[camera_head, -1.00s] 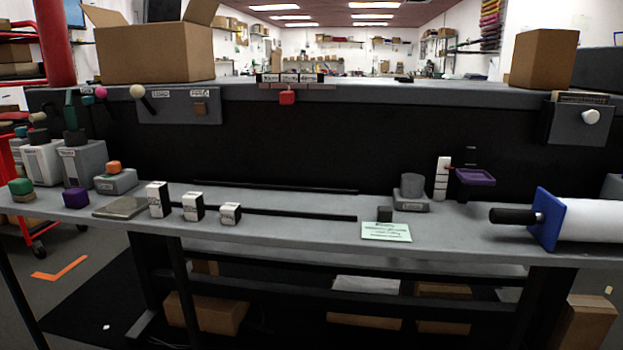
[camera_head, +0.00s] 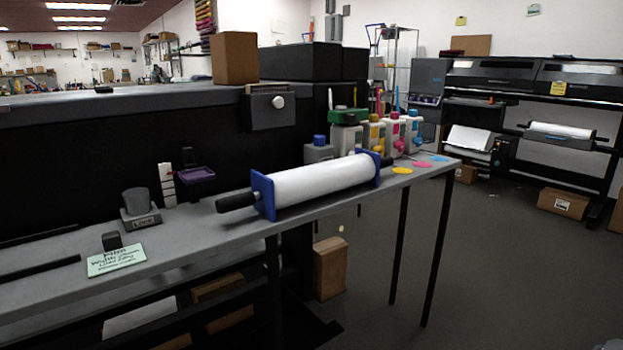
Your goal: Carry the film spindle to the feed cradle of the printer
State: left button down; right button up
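The film spindle (camera_head: 318,183) is a white roll with blue end plates and black end handles. It lies on the grey bench (camera_head: 210,232), toward its right end. A wide dark printer (camera_head: 565,85) stands at the back right, across open floor. A white roll (camera_head: 560,131) sits in a holder on its front; I cannot tell whether this holder is the feed cradle. Neither of my grippers is in view.
Ink bottles (camera_head: 375,132) stand behind the spindle, with coloured spots at the bench's right end. Thin bench legs (camera_head: 436,255) reach the floor there. Boxes (camera_head: 563,203) lie beneath the printer. The floor (camera_head: 510,270) between is clear.

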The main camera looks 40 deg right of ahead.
aim_at(270, 193)
jog(key=z, duration=1.25)
jog(key=i+j, duration=0.15)
jog(key=i+l+u, duration=0.1)
jog(key=i+l, duration=0.35)
jog(key=l, duration=0.2)
jog(key=i+l+u, duration=0.15)
jog(key=i+l, duration=0.3)
jog(key=l, duration=0.2)
jog(key=i+l+u, duration=0.15)
jog(key=i+l, duration=0.3)
jog(key=l, duration=0.3)
jog(key=i+l+u, duration=0.15)
jog(key=l, duration=0.2)
jog(key=i+l, duration=0.2)
jog(key=l, duration=0.2)
jog(key=u, duration=0.05)
